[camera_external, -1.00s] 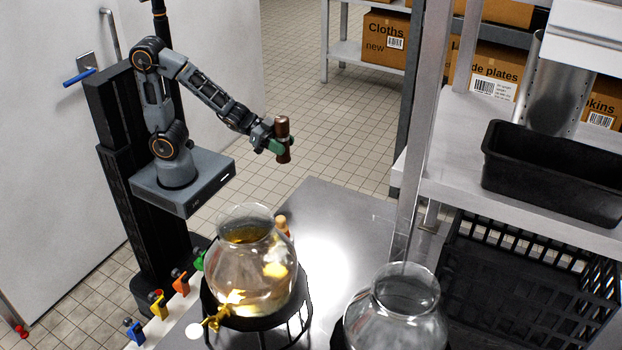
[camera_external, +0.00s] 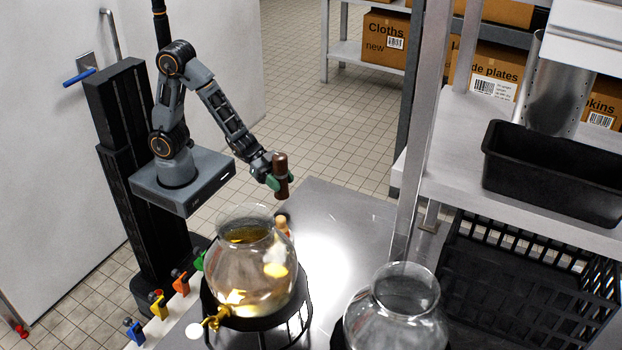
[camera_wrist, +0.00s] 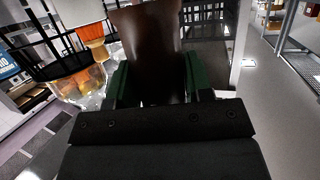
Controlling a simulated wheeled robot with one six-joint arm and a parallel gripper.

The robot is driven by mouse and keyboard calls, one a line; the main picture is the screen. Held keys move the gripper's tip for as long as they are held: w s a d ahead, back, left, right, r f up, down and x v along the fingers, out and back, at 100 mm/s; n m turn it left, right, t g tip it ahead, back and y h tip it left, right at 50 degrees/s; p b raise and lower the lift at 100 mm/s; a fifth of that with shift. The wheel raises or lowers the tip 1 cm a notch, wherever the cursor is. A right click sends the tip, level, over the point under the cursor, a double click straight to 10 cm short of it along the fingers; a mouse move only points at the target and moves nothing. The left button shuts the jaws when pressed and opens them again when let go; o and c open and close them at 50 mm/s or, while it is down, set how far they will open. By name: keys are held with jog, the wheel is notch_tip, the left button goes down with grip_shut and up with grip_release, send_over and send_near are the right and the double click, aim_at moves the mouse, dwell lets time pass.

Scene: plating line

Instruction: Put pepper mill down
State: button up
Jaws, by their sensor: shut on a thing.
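The pepper mill (camera_external: 281,174) is a dark brown cylinder, held upright above the far end of the steel table. My gripper (camera_external: 279,183), with green fingers, is shut on it in the external view. In the wrist view the mill (camera_wrist: 148,50) stands between the green fingers of my gripper (camera_wrist: 150,84) and fills the upper middle. The mill's foot seems to be clear of the tabletop (camera_external: 345,215), but the exact gap is hard to judge.
A glass dispenser (camera_external: 250,270) with amber liquid stands on a black stand in front of the arm. A small orange-topped item (camera_external: 282,224) is partly hidden behind it. An empty glass jar (camera_external: 395,310) stands to the right. A shelf post (camera_external: 412,190) rises right of the bare tabletop.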

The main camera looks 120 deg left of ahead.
jog(key=shift+d+f, duration=0.35)
jog(key=shift+f, duration=0.25)
jog(key=shift+a+f, duration=0.1)
jog(key=shift+f, duration=0.1)
jog(key=shift+w+d+f+y, duration=0.1)
jog(key=shift+d+y, duration=0.2)
jog(key=shift+h, duration=0.5)
jog(key=d, duration=0.7)
jog(key=shift+s+d, duration=0.2)
